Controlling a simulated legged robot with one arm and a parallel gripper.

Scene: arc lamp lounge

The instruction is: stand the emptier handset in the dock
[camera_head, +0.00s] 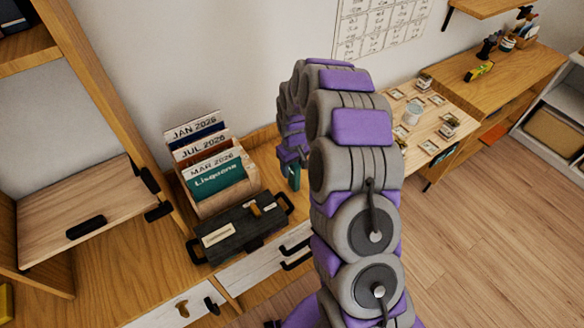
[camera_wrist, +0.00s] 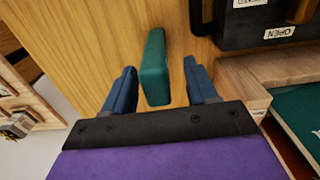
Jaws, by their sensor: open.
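My gripper (camera_wrist: 161,66) is open, with its two blue fingers apart over the wooden top. A green block-like object (camera_wrist: 155,72) is between the fingers, with gaps visible on both sides. I cannot tell whether it is a handset. In the head view a small teal shape (camera_head: 293,177) shows at the end of my arm, mostly hidden by it; I cannot tell whether it is the same object or a finger. I cannot make out a handset or dock with certainty in either view.
A black case (camera_head: 238,229) with a pale label lies near a wooden file box (camera_head: 216,182) of dated folders. In the wrist view the case (camera_wrist: 232,30) bears an OPEN label. A table (camera_head: 399,98) with small cards stands at right. Floor (camera_head: 480,220) at right is clear.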

